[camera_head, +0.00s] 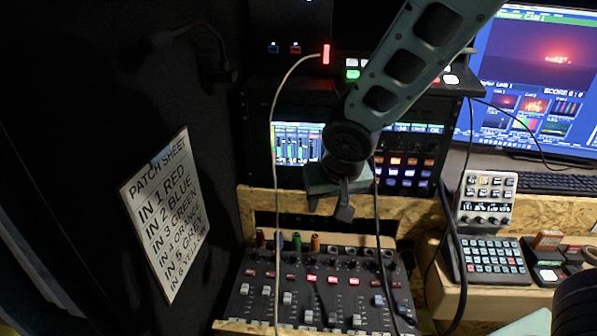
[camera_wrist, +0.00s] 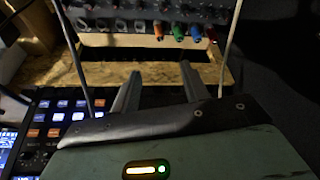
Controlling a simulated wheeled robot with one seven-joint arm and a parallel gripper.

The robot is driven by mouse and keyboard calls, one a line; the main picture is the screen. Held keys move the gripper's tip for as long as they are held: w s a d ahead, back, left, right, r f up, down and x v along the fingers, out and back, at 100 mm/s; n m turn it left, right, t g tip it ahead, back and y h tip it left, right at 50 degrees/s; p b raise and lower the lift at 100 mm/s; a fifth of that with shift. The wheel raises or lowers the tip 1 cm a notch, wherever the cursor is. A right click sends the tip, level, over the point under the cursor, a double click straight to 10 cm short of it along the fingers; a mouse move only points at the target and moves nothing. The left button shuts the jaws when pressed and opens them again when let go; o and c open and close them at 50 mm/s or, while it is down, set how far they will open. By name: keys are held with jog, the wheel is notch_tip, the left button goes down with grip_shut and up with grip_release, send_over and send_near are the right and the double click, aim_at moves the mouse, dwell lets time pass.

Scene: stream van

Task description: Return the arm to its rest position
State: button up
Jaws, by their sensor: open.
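My arm (camera_head: 405,65) reaches down from the top right in the head view. My gripper (camera_head: 328,208) hangs above the back edge of the audio mixer (camera_head: 262,308), in front of the rack. In the wrist view my gripper (camera_wrist: 160,72) has its two fingers apart with nothing between them. The mixer's row of jacks shows beyond the fingers, with coloured plugs such as the orange plug (camera_wrist: 158,32) and the green plug (camera_wrist: 179,32). The fingers appear clear of the plugs.
A pale cable (camera_head: 271,120) and dark cables hang close to my gripper. The rack screen (camera_head: 297,143) is behind it. A monitor (camera_head: 530,80), a small keypad console (camera_head: 487,198) and a button panel (camera_head: 493,262) stand right. A patch sheet (camera_head: 165,215) hangs left.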

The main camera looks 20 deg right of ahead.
jog(key=s+a+r+n+g, duration=0.1)
jog(key=s+a+n, duration=0.1)
jog(key=s, duration=0.5)
jog(key=s+a+r+n+g, duration=0.1)
jog(key=s+a+n+g, duration=0.1)
jog(key=s, duration=0.6)
jog(key=s+a+r+n+g+y, duration=0.1)
jog(key=s+n, duration=0.3)
jog(key=s, duration=0.3)
jog(key=shift+s+a+r+g, duration=0.2)
jog(key=shift+a+r+g, duration=0.1)
jog(key=shift+a, duration=0.1)
dwell(0.3)
